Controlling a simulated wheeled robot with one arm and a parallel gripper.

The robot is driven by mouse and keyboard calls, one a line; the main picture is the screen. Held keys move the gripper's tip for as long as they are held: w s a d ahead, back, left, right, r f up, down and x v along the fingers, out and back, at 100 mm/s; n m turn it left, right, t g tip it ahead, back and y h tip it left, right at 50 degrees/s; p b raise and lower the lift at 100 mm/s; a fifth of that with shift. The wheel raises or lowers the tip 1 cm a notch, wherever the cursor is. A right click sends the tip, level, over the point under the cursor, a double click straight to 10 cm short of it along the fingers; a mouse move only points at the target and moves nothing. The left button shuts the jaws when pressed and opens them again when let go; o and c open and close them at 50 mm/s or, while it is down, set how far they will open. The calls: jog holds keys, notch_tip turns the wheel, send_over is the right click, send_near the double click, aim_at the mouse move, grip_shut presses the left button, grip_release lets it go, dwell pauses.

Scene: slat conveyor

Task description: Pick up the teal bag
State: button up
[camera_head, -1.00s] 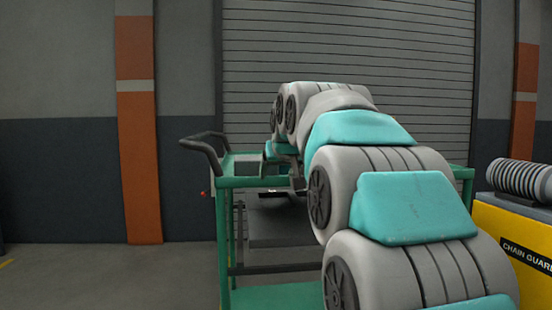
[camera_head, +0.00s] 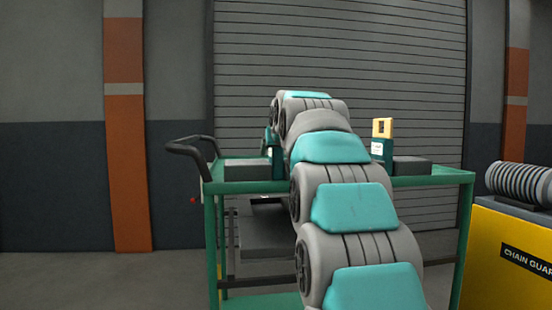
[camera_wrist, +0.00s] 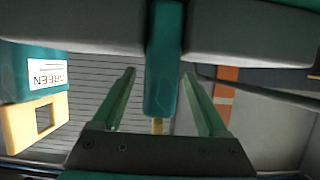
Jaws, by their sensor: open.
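In the wrist view, which looks upside down, my gripper (camera_wrist: 158,75) is open, with one green finger on each side of a narrow teal bag (camera_wrist: 165,60). A small yellow part shows at this bag's end; I cannot tell whether the fingers touch it. A second teal bag (camera_wrist: 30,72) with a yellow handle and a white label reading "GREEN" is at the left, outside the fingers. The head view shows this labelled bag (camera_head: 382,145) on the green cart, right of my arm. My arm hides most of my gripper and the bag between the fingers there.
A green cart (camera_head: 440,180) carries a long grey block (camera_head: 412,166), partly behind my arm. The cart's dark handle (camera_head: 190,147) is at the left. A yellow chain guard (camera_head: 510,255) stands at the right. A grey shutter (camera_head: 340,50) closes the background. The floor at left is clear.

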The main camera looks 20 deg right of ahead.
jog(key=shift+x, duration=0.85)
jog(key=shift+c, duration=0.3)
grip_shut()
